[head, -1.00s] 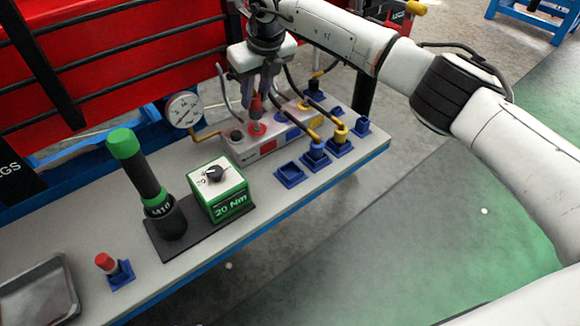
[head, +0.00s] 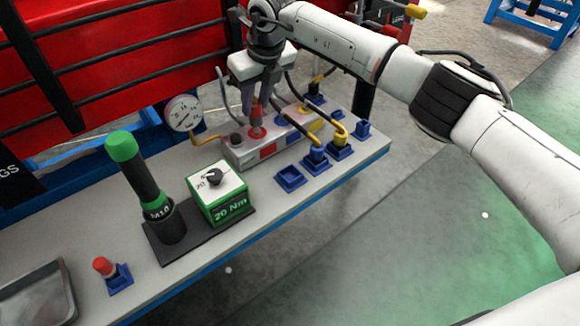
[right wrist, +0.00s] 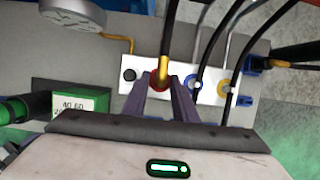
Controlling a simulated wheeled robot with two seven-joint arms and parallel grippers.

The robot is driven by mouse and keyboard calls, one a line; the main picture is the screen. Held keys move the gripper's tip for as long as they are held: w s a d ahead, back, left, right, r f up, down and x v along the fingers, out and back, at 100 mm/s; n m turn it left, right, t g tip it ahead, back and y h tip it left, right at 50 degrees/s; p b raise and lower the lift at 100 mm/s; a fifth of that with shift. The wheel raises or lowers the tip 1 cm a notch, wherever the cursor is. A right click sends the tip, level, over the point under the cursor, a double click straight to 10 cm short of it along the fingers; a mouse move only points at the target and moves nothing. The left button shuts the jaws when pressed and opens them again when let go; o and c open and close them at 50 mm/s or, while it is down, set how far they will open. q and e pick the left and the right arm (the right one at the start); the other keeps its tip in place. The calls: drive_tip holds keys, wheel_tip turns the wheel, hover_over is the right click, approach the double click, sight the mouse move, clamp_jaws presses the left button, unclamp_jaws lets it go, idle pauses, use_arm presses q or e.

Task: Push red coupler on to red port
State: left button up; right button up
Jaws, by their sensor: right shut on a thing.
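My right gripper (head: 259,101) is shut on the red coupler (head: 257,113), over the valve block on the bench. The coupler is nearly upright, at or just above the red port (head: 257,132); I cannot tell whether it is seated. In the right wrist view, the two fingers (right wrist: 168,97) close around the red coupler (right wrist: 157,82), with a brass hose end (right wrist: 163,68) above it. The fingers hide much of the coupler and the port there. My left gripper is not in view.
Blue (head: 317,152) and yellow (head: 340,136) couplers with hoses stand in blue holders right of the block. An empty blue holder (head: 290,178) is in front. A pressure gauge (head: 183,113) stands left. A green torque tester (head: 217,193) and a black-green tool (head: 140,170) stand nearer.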

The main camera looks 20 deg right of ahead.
drive_tip(key=shift+f+b, duration=0.55)
drive_tip(key=shift+f, duration=0.5)
drive_tip(key=o, duration=1.2)
drive_tip(key=shift+p+v, duration=1.65)
drive_tip(key=shift+v, duration=0.9)
